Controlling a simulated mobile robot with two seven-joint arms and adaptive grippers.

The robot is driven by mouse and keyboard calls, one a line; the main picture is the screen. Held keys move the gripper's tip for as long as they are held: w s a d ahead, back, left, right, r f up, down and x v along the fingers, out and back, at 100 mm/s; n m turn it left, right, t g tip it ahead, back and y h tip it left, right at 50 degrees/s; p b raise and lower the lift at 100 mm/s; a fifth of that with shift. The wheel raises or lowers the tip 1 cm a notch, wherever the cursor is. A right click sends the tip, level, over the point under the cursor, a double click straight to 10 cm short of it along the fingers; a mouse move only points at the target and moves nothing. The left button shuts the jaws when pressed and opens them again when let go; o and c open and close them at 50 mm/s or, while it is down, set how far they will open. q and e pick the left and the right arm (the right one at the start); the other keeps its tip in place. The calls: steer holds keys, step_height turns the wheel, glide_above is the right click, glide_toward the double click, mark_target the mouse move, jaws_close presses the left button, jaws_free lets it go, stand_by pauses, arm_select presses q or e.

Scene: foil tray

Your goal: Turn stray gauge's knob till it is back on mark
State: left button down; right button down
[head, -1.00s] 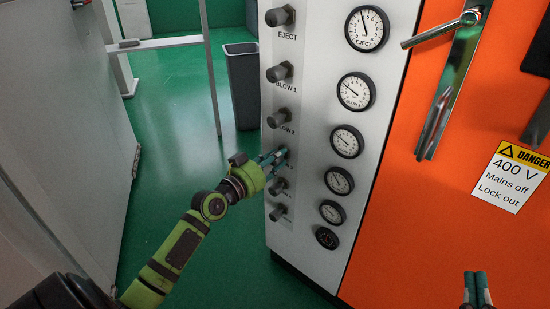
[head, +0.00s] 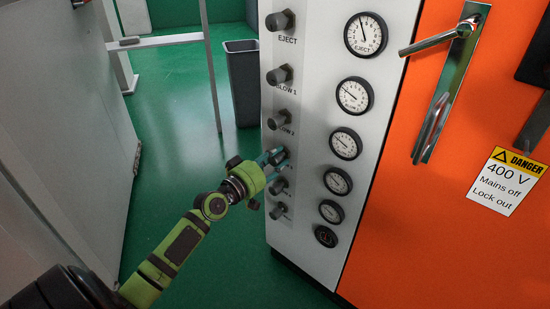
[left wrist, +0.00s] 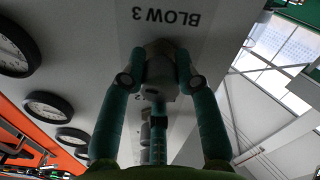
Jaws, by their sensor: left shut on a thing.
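My left gripper (head: 277,157) is shut on the BLOW 3 knob (left wrist: 158,82), the fourth from the top on the white panel (head: 312,130). In the left wrist view its fingers (left wrist: 160,75) sit on both sides of the grey knob, beside an upside-down BLOW 3 label (left wrist: 167,16). The fingers hide most of this knob in the head view. The fourth gauge (head: 338,181) is to the right of the gripped knob; its needle is too small to read surely. The EJECT gauge (head: 365,35) needle points nearly straight up. My right gripper is out of view.
Knobs stand close above, BLOW 2 (head: 280,119), and below (head: 278,186) the gripped one. An orange door (head: 400,240) with a metal handle (head: 432,46) is to the right. A dark bin (head: 243,82) stands on the green floor behind; floor left of the panel is clear.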

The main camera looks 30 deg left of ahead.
arm_select(q)
steer(key=shift+d, duration=0.1)
stand_by(0.3)
steer(key=c, duration=0.9)
jaws_free()
